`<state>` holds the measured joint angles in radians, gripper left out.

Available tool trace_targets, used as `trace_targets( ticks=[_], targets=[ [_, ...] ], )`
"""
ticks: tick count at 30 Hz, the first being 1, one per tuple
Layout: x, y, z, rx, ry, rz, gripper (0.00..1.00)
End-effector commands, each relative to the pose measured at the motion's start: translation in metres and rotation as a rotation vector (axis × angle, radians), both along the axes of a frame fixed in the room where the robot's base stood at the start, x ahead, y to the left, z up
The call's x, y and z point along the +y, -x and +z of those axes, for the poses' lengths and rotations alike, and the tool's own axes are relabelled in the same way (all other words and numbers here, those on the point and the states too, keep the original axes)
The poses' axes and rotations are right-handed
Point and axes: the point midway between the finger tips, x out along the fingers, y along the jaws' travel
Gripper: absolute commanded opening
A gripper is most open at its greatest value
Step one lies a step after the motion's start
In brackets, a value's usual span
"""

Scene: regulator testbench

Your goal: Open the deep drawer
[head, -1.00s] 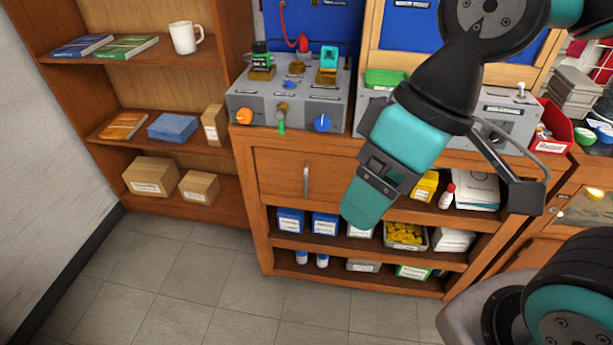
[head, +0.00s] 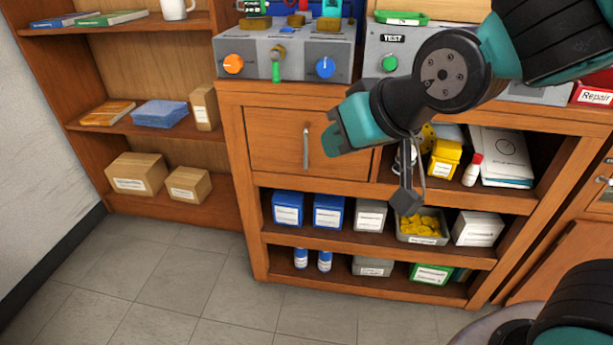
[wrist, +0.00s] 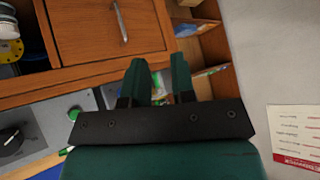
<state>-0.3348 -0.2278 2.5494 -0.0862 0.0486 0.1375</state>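The drawer (head: 275,142) is a wooden front in the upper left of the workbench, flush with the frame, so it looks shut. Its vertical metal handle (head: 306,147) is on the right part of the front. The drawer also shows in the wrist view (wrist: 90,28), with the handle (wrist: 121,21) above and left of the fingers. My gripper (head: 331,140) is just right of the handle in the head view, apparently in front of the bench. In the wrist view its two teal fingers (wrist: 160,74) are parted, with nothing between them.
The bench top carries a grey control box with knobs (head: 280,62) and a second test box (head: 390,40). Open shelves below hold blue boxes (head: 288,208) and a bin of yellow parts (head: 422,227). A bookcase (head: 150,85) stands left. The floor (head: 190,285) in front is clear.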

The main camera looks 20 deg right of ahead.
Motion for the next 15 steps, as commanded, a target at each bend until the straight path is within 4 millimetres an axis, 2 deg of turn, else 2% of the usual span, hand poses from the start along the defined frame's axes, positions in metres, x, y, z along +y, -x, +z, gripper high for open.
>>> trace_targets(
  ticks=[1, 9, 15],
  targets=[
    [-0.003, -0.009, -0.037, -0.047, -0.004, -0.026, 0.24],
    [-0.024, -0.054, -0.104, -0.349, -0.025, -0.156, 0.24],
    [-0.037, -0.075, -0.144, -0.581, -0.033, -0.209, 0.24]
  ],
)
